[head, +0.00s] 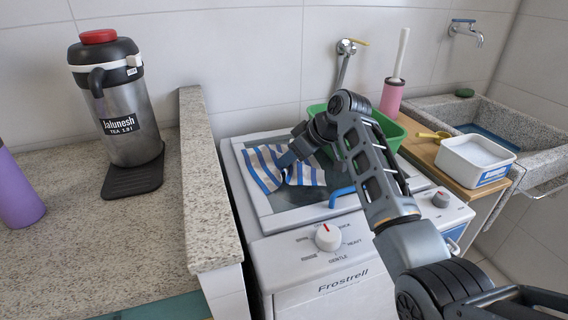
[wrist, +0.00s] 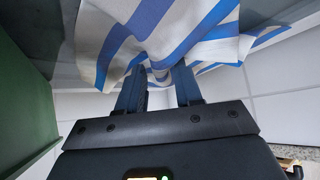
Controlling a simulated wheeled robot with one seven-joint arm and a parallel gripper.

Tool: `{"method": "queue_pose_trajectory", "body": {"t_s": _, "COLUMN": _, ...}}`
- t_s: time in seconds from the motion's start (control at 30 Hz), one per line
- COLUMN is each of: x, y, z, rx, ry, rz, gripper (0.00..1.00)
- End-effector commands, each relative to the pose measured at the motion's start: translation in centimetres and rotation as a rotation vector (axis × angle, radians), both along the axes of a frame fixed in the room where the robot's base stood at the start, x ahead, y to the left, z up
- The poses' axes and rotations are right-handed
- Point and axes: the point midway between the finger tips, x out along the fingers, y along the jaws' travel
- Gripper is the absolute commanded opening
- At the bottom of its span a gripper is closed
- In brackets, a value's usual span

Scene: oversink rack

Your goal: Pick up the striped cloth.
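The blue-and-white striped cloth (head: 262,166) lies over the top opening of the washing machine (head: 294,254), partly behind my arm in the head view. Its right part is rumpled into folds. My gripper (head: 285,162) reaches down onto the cloth from the right. In the wrist view the cloth (wrist: 150,35) fills the top, and folds of it hang at and between the fingertips of my gripper (wrist: 159,74). A gap shows between the two fingers. Whether they press on the cloth cannot be made out, as the folds hide the tips.
A granite ledge (head: 207,190) stands left of the machine. A tea dispenser (head: 128,120) and a purple bottle (head: 17,195) stand on the left counter. A green basin (head: 390,133) is behind my arm. A white tub (head: 475,160) stands near the stone sink (head: 540,130) at right.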

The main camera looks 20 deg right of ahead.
Motion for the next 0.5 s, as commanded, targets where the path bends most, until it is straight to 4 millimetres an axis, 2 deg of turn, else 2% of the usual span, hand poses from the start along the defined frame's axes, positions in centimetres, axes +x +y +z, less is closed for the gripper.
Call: {"method": "queue_pose_trajectory", "body": {"t_s": 0.5, "x": -0.14, "y": 0.01, "z": -0.40, "rx": -0.001, "ry": 0.007, "rz": 0.000, "gripper": 0.09}}
